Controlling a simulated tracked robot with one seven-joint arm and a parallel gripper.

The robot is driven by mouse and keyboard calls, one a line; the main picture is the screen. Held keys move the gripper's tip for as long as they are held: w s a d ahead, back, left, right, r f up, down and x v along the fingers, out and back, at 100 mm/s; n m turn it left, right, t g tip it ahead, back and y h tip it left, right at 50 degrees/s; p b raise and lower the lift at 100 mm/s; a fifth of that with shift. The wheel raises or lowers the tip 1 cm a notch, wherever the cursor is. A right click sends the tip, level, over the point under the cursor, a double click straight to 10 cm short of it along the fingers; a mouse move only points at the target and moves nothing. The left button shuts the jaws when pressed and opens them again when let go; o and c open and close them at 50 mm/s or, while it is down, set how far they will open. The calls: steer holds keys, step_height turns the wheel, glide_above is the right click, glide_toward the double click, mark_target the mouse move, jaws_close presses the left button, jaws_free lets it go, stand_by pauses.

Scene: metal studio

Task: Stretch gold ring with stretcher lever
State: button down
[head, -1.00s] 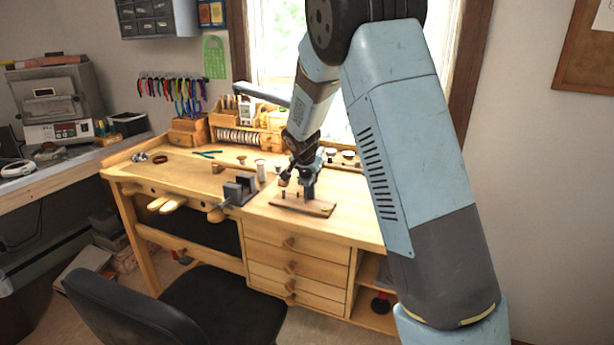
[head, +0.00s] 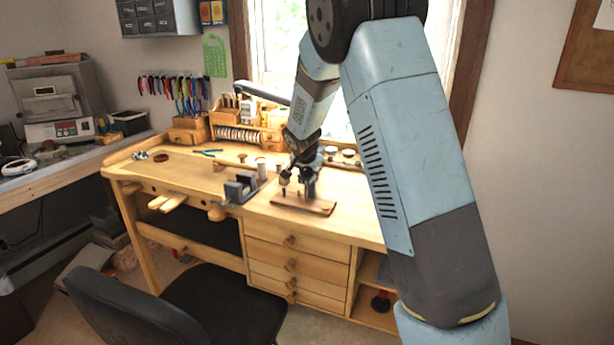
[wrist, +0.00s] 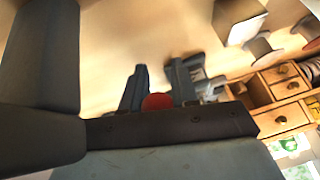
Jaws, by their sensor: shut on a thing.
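The ring stretcher (head: 309,186) is a small dark upright device on a wooden base board (head: 318,208) on the workbench. My gripper (head: 287,183) is low over this board, beside the stretcher's left side. In the wrist view my gripper (wrist: 158,82) has its two dark fingers on either side of a round red knob (wrist: 157,101), which seems to be the lever's end. The gripper is shut on it. The lever's shaft is hidden behind the gripper. I cannot make out the gold ring in either view.
A grey block fixture (head: 240,188) stands left of the board on the wooden workbench (head: 185,178). Small cylinders (head: 262,168) stand behind it. A wooden organiser (head: 240,125) is at the back. A black chair (head: 215,310) stands in front. The bench's left part is mostly clear.

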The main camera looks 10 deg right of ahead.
steer(key=shift+w+d+r, duration=0.15)
stand_by(0.4)
steer(key=c, duration=1.2)
jaws_free()
steer(key=shift+w, duration=0.1)
steer(key=shift+o, duration=1.2)
steer(key=v, duration=1.3)
steer(key=shift+s, duration=0.2)
steer(key=shift+r, duration=0.15)
